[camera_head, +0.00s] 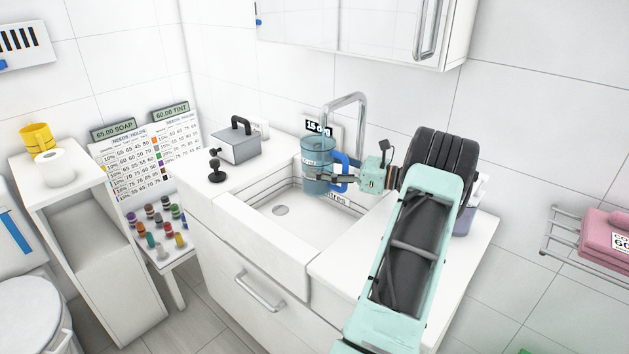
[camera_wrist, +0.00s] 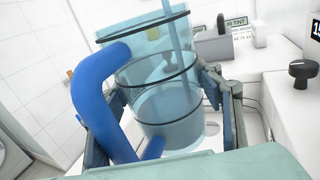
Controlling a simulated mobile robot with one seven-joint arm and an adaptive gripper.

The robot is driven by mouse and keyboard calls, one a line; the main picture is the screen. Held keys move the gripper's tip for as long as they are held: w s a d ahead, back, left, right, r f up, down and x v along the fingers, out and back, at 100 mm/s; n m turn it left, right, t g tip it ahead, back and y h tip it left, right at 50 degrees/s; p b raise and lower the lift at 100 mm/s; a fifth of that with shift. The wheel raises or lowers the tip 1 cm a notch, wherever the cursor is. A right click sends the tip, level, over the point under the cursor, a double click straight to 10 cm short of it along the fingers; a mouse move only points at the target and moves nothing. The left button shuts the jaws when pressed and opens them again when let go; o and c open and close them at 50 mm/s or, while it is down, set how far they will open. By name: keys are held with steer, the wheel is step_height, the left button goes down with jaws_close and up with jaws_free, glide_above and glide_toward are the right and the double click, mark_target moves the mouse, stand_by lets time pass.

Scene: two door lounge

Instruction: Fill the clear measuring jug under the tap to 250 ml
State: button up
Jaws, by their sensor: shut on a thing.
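The clear measuring jug (camera_head: 314,158), tinted pale blue with a blue handle (camera_head: 342,168), is held over the sink under the tap (camera_head: 347,97). My gripper (camera_head: 322,179) is shut on the jug, its fingers on either side of the body. In the wrist view the jug (camera_wrist: 168,75) leans slightly and has dark rings around it; its blue handle (camera_wrist: 90,95) is at left. A pale blue vertical streak, apparently water, enters its mouth. The lower part looks fuller blue, but I cannot read a level in ml.
The white sink basin (camera_head: 311,221) lies below the jug. A grey box with a black handle (camera_head: 238,143) and a black knob (camera_head: 217,168) stand on the left counter. A cabinet (camera_head: 365,30) hangs above. A small display (camera_head: 318,127) is behind the tap.

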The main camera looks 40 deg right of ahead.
steer(key=shift+a, duration=0.1)
stand_by(0.3)
steer(key=a+p, duration=0.1)
steer(key=a, duration=0.1)
steer(key=s+a, duration=0.1)
steer(key=a, duration=0.1)
steer(key=shift+s+a+p, duration=0.15)
steer(key=shift+a+p, duration=0.2)
steer(key=shift+a, duration=0.05)
steer(key=shift+a, duration=0.1)
steer(key=w+a+f+n+g+y, duration=0.1)
steer(key=w+a+y, duration=0.15)
steer(key=a, duration=0.65)
steer(key=w+a+f+n+g+y, duration=0.1)
steer(key=w+a+n, duration=0.15)
steer(key=a, duration=0.65)
steer(key=s+a+n+g+y+p, duration=0.1)
steer(key=s+a+n+g+y, duration=0.2)
steer(key=a, duration=1.8)
step_height(320, 180, up, 8)
steer(key=p, duration=1.4)
steer(key=shift+m+g+p, duration=0.3)
steer(key=shift+m, duration=0.15)
